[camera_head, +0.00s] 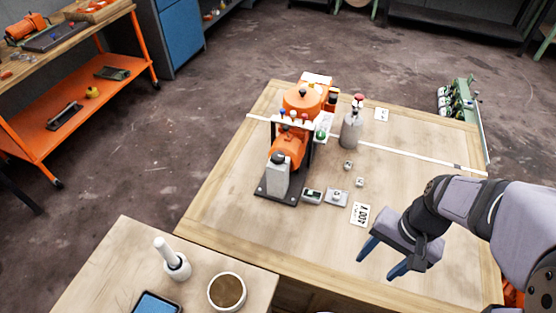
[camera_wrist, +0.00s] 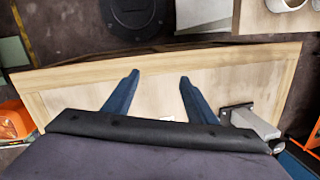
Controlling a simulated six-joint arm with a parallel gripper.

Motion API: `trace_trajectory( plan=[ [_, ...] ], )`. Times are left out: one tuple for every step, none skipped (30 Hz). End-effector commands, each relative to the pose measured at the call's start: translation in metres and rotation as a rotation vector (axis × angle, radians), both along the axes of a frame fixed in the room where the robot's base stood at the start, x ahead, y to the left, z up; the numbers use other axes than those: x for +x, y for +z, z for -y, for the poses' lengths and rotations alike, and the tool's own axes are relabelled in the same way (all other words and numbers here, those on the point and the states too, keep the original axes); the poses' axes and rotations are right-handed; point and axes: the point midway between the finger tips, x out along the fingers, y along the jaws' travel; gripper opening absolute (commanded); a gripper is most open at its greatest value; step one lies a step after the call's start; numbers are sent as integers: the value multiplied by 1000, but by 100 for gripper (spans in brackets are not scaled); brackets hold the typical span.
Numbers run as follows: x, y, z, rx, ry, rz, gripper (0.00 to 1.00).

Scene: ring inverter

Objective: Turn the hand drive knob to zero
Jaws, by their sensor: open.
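An orange motor-like machine (camera_head: 288,148) stands on the wooden table, with a row of small coloured knobs or terminals (camera_head: 293,117) across it. A grey block (camera_head: 278,180) with a dark rounded top stands at its front on a black base plate (camera_head: 262,193). I cannot tell which part is the hand drive knob. In the wrist view a grey block on a black base (camera_wrist: 250,122) shows at the right, partly hidden by my wrist. My gripper (camera_head: 375,269) is open and empty, above the table right of the machine. Its two blue fingers also show in the wrist view (camera_wrist: 160,75).
Small devices (camera_head: 337,196), a 400 V card (camera_head: 360,214) and small grey pieces (camera_head: 348,165) lie between machine and gripper. A grey bottle-like object (camera_head: 351,131) stands behind. A side table (camera_head: 95,275) holds a cup (camera_head: 226,291). The right tabletop is mostly clear.

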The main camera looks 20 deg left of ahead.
Motion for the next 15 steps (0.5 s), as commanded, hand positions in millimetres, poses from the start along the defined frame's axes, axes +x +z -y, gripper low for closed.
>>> trace_trajectory(
  plan=[
    [10, -19, -15, 49, -76, -40, 51],
    [16, -24, -26, 84, -130, -69, 51],
    [24, -31, -42, 136, -205, -111, 51],
    [32, -35, -55, 177, -262, -145, 51],
    [40, -39, -69, 220, -319, -182, 51],
    [52, -44, -87, 281, -396, -234, 51],
    [62, -47, -101, 327, -450, -274, 51],
    [72, -50, -115, 373, -502, -315, 51],
    [85, -52, -133, 436, -569, -372, 51],
    [96, -53, -146, 485, -615, -416, 51],
    [107, -54, -159, 532, -660, -462, 51],
    [122, -54, -174, 597, -713, -521, 51],
    [133, -54, -185, 644, -751, -567, 51],
    [144, -54, -195, 691, -784, -613, 51],
    [158, -53, -207, 751, -824, -672, 51]
  ],
)
